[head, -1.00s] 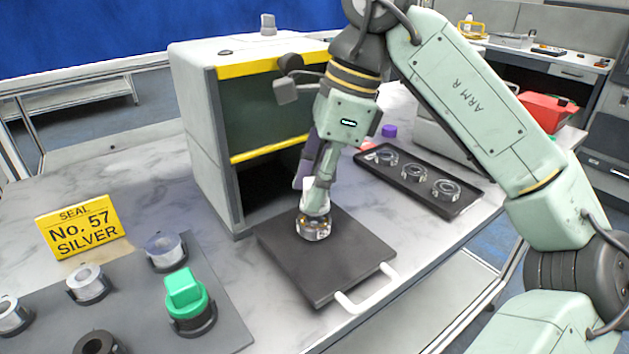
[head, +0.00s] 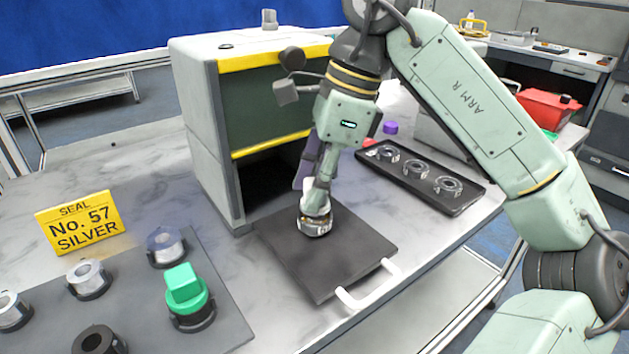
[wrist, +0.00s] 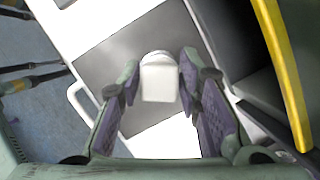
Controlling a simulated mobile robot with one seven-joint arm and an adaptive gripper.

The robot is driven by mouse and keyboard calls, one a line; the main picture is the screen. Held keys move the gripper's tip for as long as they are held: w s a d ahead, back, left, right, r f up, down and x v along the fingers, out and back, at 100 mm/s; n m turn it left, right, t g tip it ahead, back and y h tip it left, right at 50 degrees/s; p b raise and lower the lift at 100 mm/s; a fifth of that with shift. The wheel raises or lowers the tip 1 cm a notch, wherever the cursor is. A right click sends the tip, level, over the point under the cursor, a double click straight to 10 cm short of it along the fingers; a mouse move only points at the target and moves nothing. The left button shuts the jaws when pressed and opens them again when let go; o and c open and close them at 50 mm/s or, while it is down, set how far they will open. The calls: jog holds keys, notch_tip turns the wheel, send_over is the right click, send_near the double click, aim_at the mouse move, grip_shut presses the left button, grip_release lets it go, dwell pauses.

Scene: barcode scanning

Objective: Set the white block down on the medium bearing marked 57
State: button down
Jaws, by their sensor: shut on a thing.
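The white block (wrist: 160,80) is between the two fingers of my gripper (wrist: 160,86) in the wrist view. In the head view my gripper (head: 318,190) points down, and the white block (head: 316,208) shows partly behind its fingers. A silver ring-shaped bearing (head: 314,226) sits on the dark plate (head: 330,262), directly below the block. The block looks in contact with the bearing or very close above it; I cannot tell which. No mark on the bearing is readable. My gripper is shut on the block.
A yellow sign (head: 80,223) reads "SEAL No. 57 SILVER". A grey mat (head: 225,310) holds several rings and a green knob-like piece (head: 185,290). A black tray (head: 420,190) holds three bearings. An open-fronted cabinet (head: 200,130) stands behind the plate, close to my gripper.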

jog(key=shift+f+b, duration=0.5)
jog(key=shift+f, duration=0.2)
dwell(0.6)
jog(key=c, duration=1.1)
grip_release()
jog(key=shift+o, duration=0.3)
jog(key=shift+o, duration=1.4)
jog(key=shift+r, duration=0.1)
notch_tip(320, 180, up, 7)
jog(key=p, duration=0.6)
jog(key=shift+r, duration=0.15)
